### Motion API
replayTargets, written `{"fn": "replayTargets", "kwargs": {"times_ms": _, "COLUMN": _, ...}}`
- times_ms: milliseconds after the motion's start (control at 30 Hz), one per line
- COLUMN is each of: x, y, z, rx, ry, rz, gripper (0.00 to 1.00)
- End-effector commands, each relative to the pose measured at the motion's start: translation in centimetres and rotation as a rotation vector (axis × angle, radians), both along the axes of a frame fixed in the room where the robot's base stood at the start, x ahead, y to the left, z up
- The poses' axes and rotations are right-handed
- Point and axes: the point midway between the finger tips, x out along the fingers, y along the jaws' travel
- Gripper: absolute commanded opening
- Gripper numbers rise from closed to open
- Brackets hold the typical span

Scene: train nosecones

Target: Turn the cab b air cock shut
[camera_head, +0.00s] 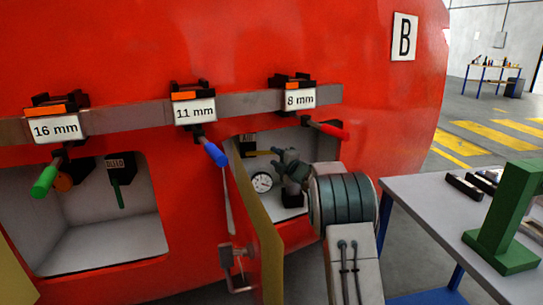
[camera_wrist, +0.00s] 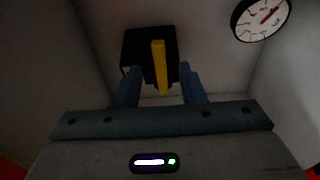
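The cab B air cock is a yellow lever (camera_wrist: 159,68) on a black block (camera_wrist: 137,48), inside the right-hand recess of the red nosecone. In the head view the lever (camera_head: 262,153) lies roughly level below a small dark label. In the wrist view it points toward me, between the two blue-grey fingers of my gripper (camera_wrist: 160,84). The fingers are apart, with a gap on each side of the lever. In the head view my gripper (camera_head: 283,163) reaches into the recess, its tips near the lever. Whether the fingers reach past the lever's end is hard to tell.
A round gauge (camera_head: 262,182) sits below the lever. The open recess door (camera_head: 262,238) stands left of my arm. A rail (camera_head: 244,106) above holds tools with red, blue and green handles. A grey table (camera_head: 425,195) with a green stand (camera_head: 508,215) is at right.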

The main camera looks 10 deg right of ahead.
Motion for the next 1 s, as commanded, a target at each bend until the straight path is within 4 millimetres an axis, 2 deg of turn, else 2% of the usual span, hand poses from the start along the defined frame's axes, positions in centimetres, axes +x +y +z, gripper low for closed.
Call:
{"fn": "replayTargets", "kwargs": {"times_ms": 100, "x": 1.4, "y": 0.7, "z": 0.0, "rx": -0.002, "ry": 0.0, "rz": 0.003, "gripper": 0.36}}
{"fn": "replayTargets", "kwargs": {"times_ms": 300, "x": 2.6, "y": 1.1, "z": 0.0, "rx": -0.001, "ry": 0.001, "rz": 0.001, "gripper": 0.36}}
{"fn": "replayTargets", "kwargs": {"times_ms": 667, "x": 2.8, "y": 1.2, "z": 0.0, "rx": -0.001, "ry": 0.001, "rz": 0.001, "gripper": 0.36}}
{"fn": "replayTargets", "kwargs": {"times_ms": 700, "x": 2.8, "y": 1.2, "z": 0.0, "rx": -0.001, "ry": 0.001, "rz": 0.001, "gripper": 0.25}}
{"fn": "replayTargets", "kwargs": {"times_ms": 800, "x": 2.8, "y": 1.2, "z": 0.0, "rx": -0.001, "ry": 0.001, "rz": 0.001, "gripper": 0.0}}
{"fn": "replayTargets", "kwargs": {"times_ms": 1000, "x": 2.8, "y": 1.2, "z": -0.1, "rx": 0.002, "ry": 0.001, "rz": 0.001, "gripper": 0.0}}
